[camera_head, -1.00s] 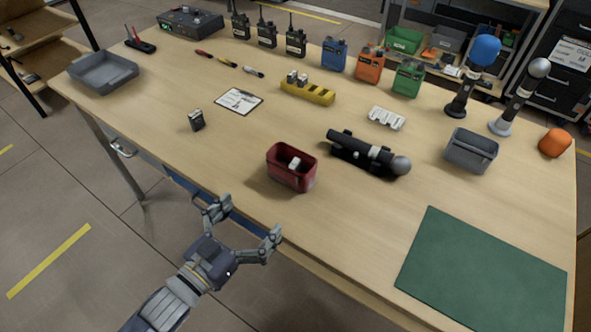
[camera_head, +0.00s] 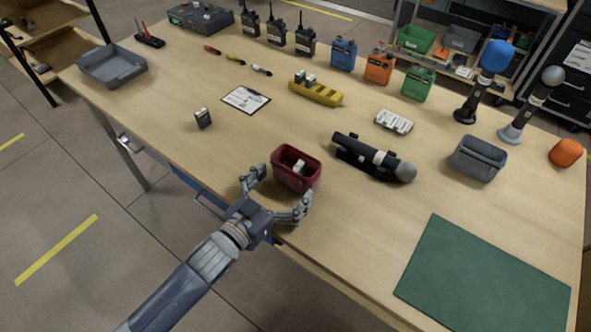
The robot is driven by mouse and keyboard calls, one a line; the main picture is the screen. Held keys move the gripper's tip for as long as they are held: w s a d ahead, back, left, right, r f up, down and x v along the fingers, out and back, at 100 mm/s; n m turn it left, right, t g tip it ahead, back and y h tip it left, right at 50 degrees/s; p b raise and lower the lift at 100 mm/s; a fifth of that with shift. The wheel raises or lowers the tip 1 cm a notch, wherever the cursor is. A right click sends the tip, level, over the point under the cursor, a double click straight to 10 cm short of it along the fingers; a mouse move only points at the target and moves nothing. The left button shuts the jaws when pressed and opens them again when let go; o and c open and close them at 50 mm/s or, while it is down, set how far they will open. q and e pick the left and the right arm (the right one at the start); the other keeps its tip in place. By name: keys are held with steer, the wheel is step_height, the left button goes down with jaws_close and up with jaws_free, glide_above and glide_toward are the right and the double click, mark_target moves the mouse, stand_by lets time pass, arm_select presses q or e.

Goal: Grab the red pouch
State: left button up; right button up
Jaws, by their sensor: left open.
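The red pouch (camera_head: 298,180) stands open-topped near the front edge of the wooden table, with a small white item (camera_head: 299,166) inside it. My left gripper (camera_head: 280,190) is open at the front of the pouch. One finger is by the pouch's left side and the other is by its lower right. I cannot tell whether either finger touches it. My right gripper is not in view.
A black microphone in a cradle (camera_head: 370,157) lies right of the pouch. A small dark device (camera_head: 203,118) and a clipboard (camera_head: 245,99) lie to the left. A grey bin (camera_head: 477,157) and green mat (camera_head: 487,272) are at right. The table between pouch and mat is bare.

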arm_select(q)
steer(key=shift+x, duration=1.05)
steer(key=c, duration=0.7)
